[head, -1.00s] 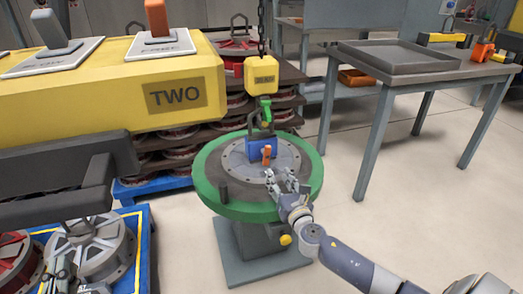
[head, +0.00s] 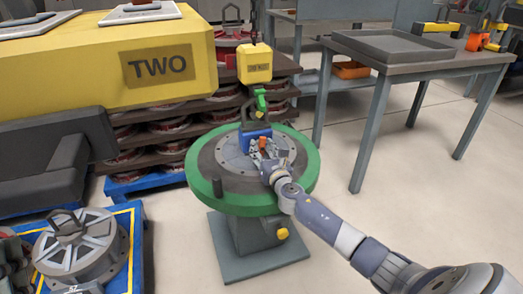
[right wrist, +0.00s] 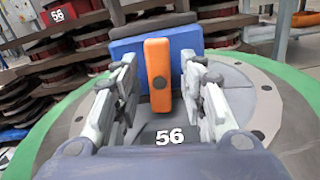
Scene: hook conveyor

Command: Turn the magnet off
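The magnet is a blue block (head: 249,134) with an upright orange lever (head: 264,143) on its near face. It sits on a grey disc (head: 232,157) on a round green-rimmed stand (head: 206,188). A green hook (head: 261,102) under the yellow hoist block (head: 254,65) meets the magnet's dark handle. My right gripper (head: 263,151) is at the lever. In the right wrist view the orange lever (right wrist: 157,75) stands between the two open fingers, with a gap on each side, before the blue block (right wrist: 124,49). My left gripper cannot be made out.
A yellow housing marked TWO (head: 160,66) fills the upper left. A blue pallet (head: 137,255) with a grey disc (head: 84,247) is at lower left. Stacked discs stand behind the stand. A grey table (head: 430,63) with a tray is at right. The floor between is clear.

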